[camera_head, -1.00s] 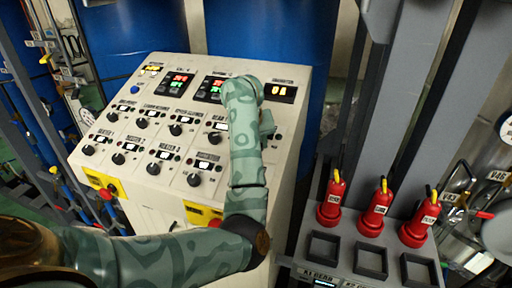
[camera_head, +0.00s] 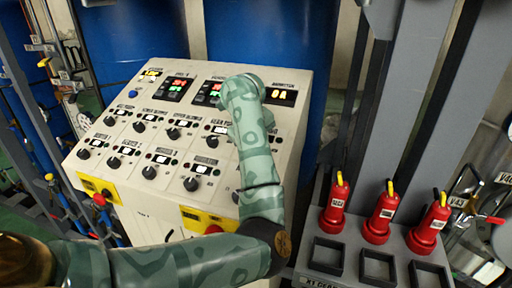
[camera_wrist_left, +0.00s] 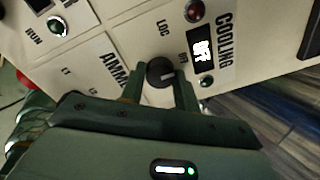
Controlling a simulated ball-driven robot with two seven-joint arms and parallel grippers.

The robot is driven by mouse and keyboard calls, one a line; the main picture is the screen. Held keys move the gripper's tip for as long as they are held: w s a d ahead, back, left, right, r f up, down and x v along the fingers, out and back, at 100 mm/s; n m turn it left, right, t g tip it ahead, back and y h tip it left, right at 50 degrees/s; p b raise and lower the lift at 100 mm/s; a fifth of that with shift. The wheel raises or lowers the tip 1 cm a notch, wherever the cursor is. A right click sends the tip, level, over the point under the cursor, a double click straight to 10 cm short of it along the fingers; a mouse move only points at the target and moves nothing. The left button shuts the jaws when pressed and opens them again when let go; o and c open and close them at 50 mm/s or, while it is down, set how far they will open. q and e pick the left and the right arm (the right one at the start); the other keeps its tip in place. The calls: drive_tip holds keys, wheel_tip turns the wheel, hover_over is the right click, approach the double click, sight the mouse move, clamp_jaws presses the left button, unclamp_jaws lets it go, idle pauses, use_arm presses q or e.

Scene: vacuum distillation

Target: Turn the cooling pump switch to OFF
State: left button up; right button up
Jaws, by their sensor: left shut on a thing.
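The cooling pump switch is a black round knob (camera_wrist_left: 160,72) on the pale panel, beside the word COOLING. Its small lit display (camera_wrist_left: 202,50) reads OFF. A red lamp (camera_wrist_left: 194,11) and a green lamp (camera_wrist_left: 207,81) flank the display. My left gripper (camera_wrist_left: 160,84) is shut on the knob, one finger on each side. In the head view my left arm covers the gripper and this switch. My right gripper is in neither view.
The sloped control console (camera_head: 140,207) carries several similar black knobs and digital displays. Red emergency buttons (camera_head: 99,199) sit on its front. Red extinguisher-like bottles (camera_head: 335,203) stand on a grey rack to the right. Blue drums (camera_head: 270,40) stand behind.

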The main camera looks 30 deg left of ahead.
use_arm(q)
drive_tip(key=o, duration=1)
drive_tip(key=shift+c, duration=0.2)
drive_tip(key=shift+r, duration=0.15)
drive_tip(key=p+v, duration=0.7)
drive_tip(key=v, duration=0.9)
drive_tip(key=shift+s, duration=0.1)
